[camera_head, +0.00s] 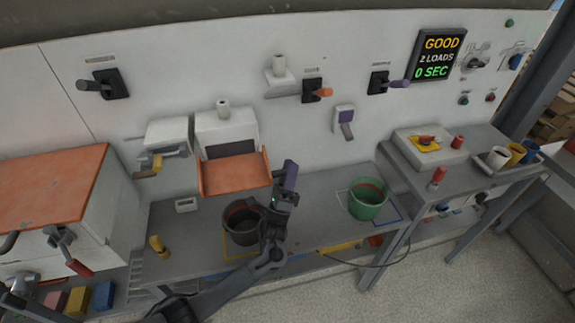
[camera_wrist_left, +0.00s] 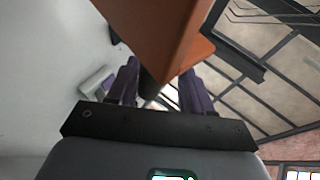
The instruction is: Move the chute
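The chute (camera_head: 235,174) is an orange sloping tray with raised side walls, fixed at the front of a white wall unit (camera_head: 226,130). My left gripper (camera_head: 289,172), with purple fingers, is just right of the chute's right wall in the head view. In the left wrist view the purple fingers (camera_wrist_left: 160,88) stand apart, and an orange part of the chute (camera_wrist_left: 155,35) fills the top middle, its narrow corner reaching down between them. I cannot tell whether they touch it. The right gripper is in neither view.
A dark bucket (camera_head: 241,226) stands on the grey bench (camera_head: 310,222) below the chute, partly behind my left arm. A green bucket (camera_head: 368,199) stands further right. A purple-and-grey lever (camera_head: 346,122) and an orange-handled lever (camera_head: 316,92) stick out from the wall.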

